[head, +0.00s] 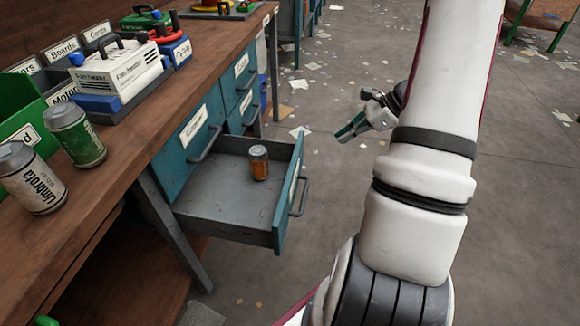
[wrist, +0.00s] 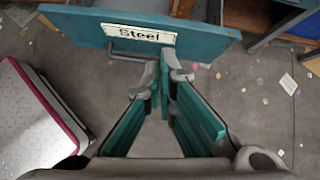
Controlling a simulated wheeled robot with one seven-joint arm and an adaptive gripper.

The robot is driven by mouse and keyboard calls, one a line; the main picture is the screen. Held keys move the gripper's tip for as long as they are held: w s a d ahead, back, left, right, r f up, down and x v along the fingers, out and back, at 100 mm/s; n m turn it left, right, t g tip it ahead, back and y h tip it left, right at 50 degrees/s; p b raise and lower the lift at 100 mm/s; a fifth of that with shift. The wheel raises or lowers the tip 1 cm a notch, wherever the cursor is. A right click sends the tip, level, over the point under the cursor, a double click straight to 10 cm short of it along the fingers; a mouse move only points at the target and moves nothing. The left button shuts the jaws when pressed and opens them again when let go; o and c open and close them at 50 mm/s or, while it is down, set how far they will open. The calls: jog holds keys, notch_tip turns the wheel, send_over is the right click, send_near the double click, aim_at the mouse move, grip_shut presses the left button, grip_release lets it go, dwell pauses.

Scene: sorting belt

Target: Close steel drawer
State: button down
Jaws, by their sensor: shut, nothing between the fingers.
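The steel drawer (head: 215,205) is pulled out from under the workbench in the head view, with a teal front and a grey inside. A small orange can (head: 259,163) stands in it towards the back. In the wrist view, the drawer front (wrist: 195,22) bears a white label reading "Steel" (wrist: 138,33) and a grey handle (wrist: 125,50). My gripper (head: 345,132) is beyond the drawer front's right side in the head view. In the wrist view, the closed fingertips (wrist: 165,62) point at the drawer front near the label's right end. I cannot tell whether they touch it.
The wooden workbench (head: 110,180) holds two cans, one green (head: 75,138) and one pale (head: 30,180), plus machine parts and a green bin. Other teal drawers (head: 240,80) are shut. The floor (head: 340,250) right of the drawer is open, with scattered paper scraps.

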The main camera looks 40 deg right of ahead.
notch_tip(320, 180, down, 4)
jog(key=d+m, duration=0.2)
jog(key=b, duration=0.6)
send_near(297, 165)
jog(key=shift+t, duration=0.3)
jog(key=shift+s+d+f+x, duration=0.1)
jog(key=shift+f+x, duration=0.05)
jog(key=shift+x, duration=1.15)
jog(key=shift+s+d+f+x, duration=0.1)
jog(key=shift+f+x, duration=0.05)
jog(key=shift+x, duration=1.1)
jog(key=shift+w, duration=0.1)
jog(key=w+a+p, duration=0.2)
jog(key=w+a, duration=1.6)
jog(key=w, duration=0.4)
jog(key=shift+w, duration=0.4)
jog(key=shift+a, duration=0.15)
